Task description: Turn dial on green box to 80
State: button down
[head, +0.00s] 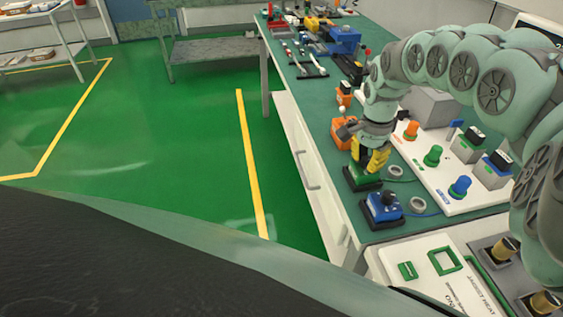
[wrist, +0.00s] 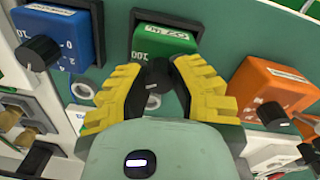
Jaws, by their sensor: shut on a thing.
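The green box (wrist: 165,40) sits at the top middle of the wrist view, with a white label and scale numbers, "100" among them. Its black dial (wrist: 157,74) is between the yellow fingertips of my gripper (wrist: 158,72). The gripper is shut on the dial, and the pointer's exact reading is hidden. In the head view my gripper (head: 370,160) points down over the green box (head: 360,179) near the bench's left edge, covering most of it.
A blue box (head: 383,209) with a black dial stands close in front, and an orange box (head: 345,133) stands behind. A white board (head: 460,205) with coloured knobs lies to the right. Grey rings (head: 417,204) lie between. Green floor is open to the left.

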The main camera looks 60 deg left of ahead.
aim_at(367, 157)
jog(key=shift+m, duration=0.7)
jog(key=c, duration=0.7)
grip_release()
jog(key=shift+c, duration=0.2)
jog(key=r, duration=0.9)
jog(key=shift+w+a+r, duration=0.2)
jog(key=shift+r, duration=0.15)
jog(key=shift+s+r, duration=0.1)
jog(key=shift+r, duration=1.05)
